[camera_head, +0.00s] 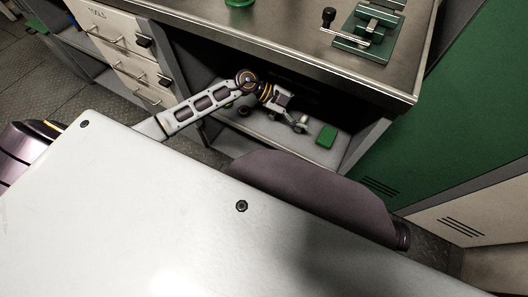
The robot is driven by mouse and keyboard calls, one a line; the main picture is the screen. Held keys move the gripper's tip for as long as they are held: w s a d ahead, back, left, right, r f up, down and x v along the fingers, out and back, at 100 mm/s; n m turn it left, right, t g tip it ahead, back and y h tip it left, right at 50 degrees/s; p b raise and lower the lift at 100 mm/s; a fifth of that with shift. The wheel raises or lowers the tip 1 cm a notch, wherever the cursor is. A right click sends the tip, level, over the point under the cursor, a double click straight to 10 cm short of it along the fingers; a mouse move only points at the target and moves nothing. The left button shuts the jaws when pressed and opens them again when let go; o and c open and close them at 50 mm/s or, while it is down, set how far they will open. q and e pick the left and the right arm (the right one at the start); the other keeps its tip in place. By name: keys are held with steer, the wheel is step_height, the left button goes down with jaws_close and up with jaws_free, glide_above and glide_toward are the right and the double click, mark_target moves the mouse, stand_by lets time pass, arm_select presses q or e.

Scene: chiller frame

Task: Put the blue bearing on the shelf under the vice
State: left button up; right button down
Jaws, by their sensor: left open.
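The green vice (368,32) stands on top of the metal workbench, at its right end. Below it is the open shelf (312,149), dark towards the back. My left arm reaches into this shelf space from the left. My left gripper (301,123) is open, low over the shelf and below the vice. I cannot make out a blue bearing; the gripper may hide part of the shelf. My right gripper is not in view.
The bench top (270,32) overhangs the arm. Drawers (125,45) stand left, a green cabinet (455,120) right.

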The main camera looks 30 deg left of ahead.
arm_select(q)
steer(key=w+d+r+n+t+h, duration=0.2)
steer(key=d+r+n+t, duration=0.1)
steer(key=r+n+t, duration=0.5)
steer(key=s+a+f+n+y, duration=0.3)
steer(key=f+n+y, duration=0.1)
steer(key=f, duration=0.1)
steer(key=s+a+f+n+y, duration=0.3)
steer(key=a+f+n+y, duration=0.1)
steer(key=f, duration=0.1)
steer(key=s+a+f+n+y, duration=0.3)
steer(key=f+n+y, duration=0.1)
steer(key=y, duration=0.1)
steer(key=shift+s+a+f+n+g, duration=0.3)
steer(key=shift+a+f+n, duration=0.1)
steer(key=s+d+f+g, duration=0.1)
steer(key=s+f+g, duration=0.2)
steer(key=s, duration=0.4)
steer(key=s+d+f+g+h, duration=0.1)
steer(key=s+d+f+g, duration=0.1)
steer(key=s, duration=0.5)
steer(key=shift+f+g+h, duration=0.3)
steer(key=shift+f+g, duration=0.1)
steer(key=shift+g, duration=0.3)
steer(key=shift+w, duration=0.1)
